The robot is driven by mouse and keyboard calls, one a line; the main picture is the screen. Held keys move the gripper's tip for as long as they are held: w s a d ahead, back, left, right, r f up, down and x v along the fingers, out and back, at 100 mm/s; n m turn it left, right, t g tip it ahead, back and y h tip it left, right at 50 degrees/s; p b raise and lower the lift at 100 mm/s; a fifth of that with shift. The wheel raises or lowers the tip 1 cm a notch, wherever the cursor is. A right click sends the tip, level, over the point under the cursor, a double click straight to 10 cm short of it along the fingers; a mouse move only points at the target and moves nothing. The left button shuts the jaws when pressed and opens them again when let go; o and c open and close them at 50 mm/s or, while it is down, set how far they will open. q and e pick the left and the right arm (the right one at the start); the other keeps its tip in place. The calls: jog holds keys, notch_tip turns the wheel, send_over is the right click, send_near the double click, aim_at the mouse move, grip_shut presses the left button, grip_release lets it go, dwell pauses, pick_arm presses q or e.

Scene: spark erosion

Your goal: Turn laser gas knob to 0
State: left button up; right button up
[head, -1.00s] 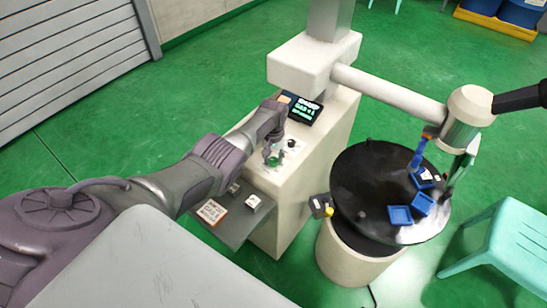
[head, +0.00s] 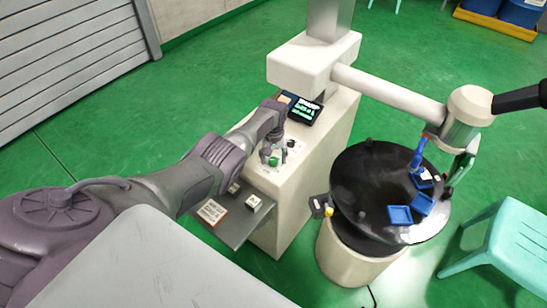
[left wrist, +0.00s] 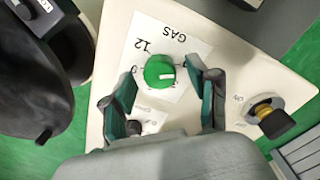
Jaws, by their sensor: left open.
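The green gas knob (left wrist: 158,71) shows in the left wrist view on a white plate (left wrist: 186,29) marked GAS, with a 12 at its upper left. A white mark on the knob lies toward its right side; the other digits are partly hidden. The knob also shows in the head view (head: 273,161), on the cream console top. My left gripper (left wrist: 163,75) is open, with one finger on each side of the knob. I cannot tell if the fingers touch it. My right gripper is not in view.
A lit screen (head: 302,108) stands behind the knob. A yellow and black knob (left wrist: 272,116) sits beside an ON mark. A round black table (head: 365,170) with blue trays stands to the right. A shelf (head: 233,226) juts out at the front left of the console (head: 292,200).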

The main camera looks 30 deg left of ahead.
aim_at(274, 159)
pick_arm(q)
notch_tip(274, 159, up, 12)
dwell(0.6)
dwell(0.5)
